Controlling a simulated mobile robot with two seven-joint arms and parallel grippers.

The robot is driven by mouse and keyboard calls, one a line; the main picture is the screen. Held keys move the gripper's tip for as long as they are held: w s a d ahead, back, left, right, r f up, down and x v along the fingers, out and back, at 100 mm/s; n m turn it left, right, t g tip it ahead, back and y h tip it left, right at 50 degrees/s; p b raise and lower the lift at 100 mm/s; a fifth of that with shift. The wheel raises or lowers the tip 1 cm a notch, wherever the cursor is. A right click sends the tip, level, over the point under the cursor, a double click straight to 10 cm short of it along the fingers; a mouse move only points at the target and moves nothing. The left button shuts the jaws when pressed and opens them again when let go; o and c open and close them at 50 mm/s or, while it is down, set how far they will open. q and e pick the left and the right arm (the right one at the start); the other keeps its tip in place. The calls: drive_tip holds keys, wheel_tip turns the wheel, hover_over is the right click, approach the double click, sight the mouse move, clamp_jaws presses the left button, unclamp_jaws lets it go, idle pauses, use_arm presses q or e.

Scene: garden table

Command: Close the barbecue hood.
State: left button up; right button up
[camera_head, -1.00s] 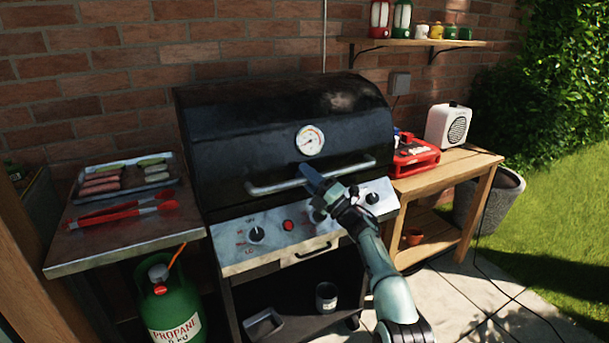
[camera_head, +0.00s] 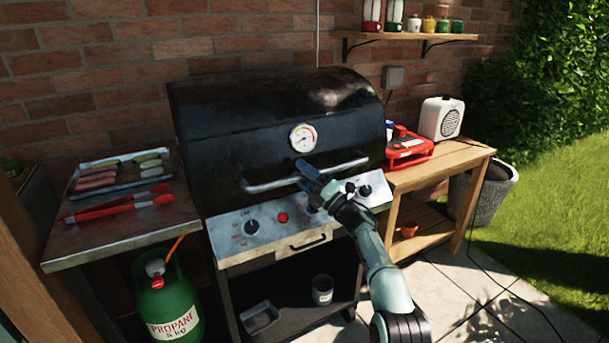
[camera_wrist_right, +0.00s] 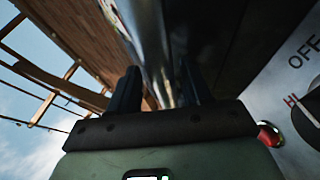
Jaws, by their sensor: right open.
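The barbecue hood (camera_head: 250,125) is black with a round thermometer, and it sits down over the grill body. A metal bar handle (camera_head: 265,186) runs along its lower front. My right gripper (camera_head: 305,170) is at the right half of the handle, in front of the hood. In the right wrist view its two dark fingers (camera_wrist_right: 160,88) are apart, with the shiny handle (camera_wrist_right: 150,40) running between them. Whether the fingers touch the bar cannot be told. My left gripper is not in view.
A side shelf (camera_head: 120,240) at left holds a tray of food (camera_head: 75,190) and red tongs (camera_head: 115,205). A green propane bottle (camera_head: 170,310) stands below. A wooden table (camera_head: 440,165) at right bears a red case (camera_head: 408,150) and a white speaker (camera_head: 440,120).

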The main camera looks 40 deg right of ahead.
drive_tip(key=shift+s, duration=0.1)
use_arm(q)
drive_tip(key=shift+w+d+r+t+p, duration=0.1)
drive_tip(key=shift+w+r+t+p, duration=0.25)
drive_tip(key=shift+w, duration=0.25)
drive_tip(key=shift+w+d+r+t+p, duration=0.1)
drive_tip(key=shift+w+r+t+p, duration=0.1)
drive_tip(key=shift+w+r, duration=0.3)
use_arm(e)
drive_tip(key=v, duration=1.3)
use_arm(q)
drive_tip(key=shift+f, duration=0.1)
use_arm(e)
drive_tip(key=shift+s+d+f, duration=0.1)
drive_tip(key=shift+d+f, duration=0.05)
